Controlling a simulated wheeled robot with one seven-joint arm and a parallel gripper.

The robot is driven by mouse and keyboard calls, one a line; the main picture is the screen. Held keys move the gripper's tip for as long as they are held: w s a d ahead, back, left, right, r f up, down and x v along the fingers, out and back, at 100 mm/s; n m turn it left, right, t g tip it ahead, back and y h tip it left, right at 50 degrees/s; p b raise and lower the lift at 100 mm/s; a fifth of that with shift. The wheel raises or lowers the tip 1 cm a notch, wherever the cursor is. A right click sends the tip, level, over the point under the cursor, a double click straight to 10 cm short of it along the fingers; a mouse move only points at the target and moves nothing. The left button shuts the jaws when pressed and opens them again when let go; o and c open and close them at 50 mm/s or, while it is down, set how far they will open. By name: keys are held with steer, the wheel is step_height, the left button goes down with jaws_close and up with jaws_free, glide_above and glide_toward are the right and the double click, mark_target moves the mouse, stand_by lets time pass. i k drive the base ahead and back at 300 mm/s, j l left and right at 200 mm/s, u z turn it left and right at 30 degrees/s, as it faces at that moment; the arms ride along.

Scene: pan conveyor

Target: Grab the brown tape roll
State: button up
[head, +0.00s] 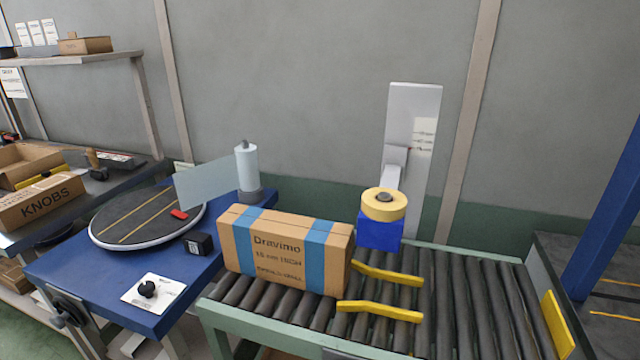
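I see no clearly brown tape roll. A round yellow-tan ring with a dark centre (384,204), which may be a tape roll, lies flat on top of a blue block (380,233). The block sits beside the right end of a cardboard box (284,252) with blue stripes, marked "Dravimo". A pale bracket from a white upright panel (411,130) comes down behind the ring. My gripper is not in view.
The roller conveyor (455,300) carries the box and two yellow bars (387,273). At left are a blue table (110,285) with a round turntable (140,217), and a bench with a KNOBS box (40,200). The conveyor's right part is clear.

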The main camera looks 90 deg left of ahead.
mark_target(394, 211)
steer(key=u, duration=1.85)
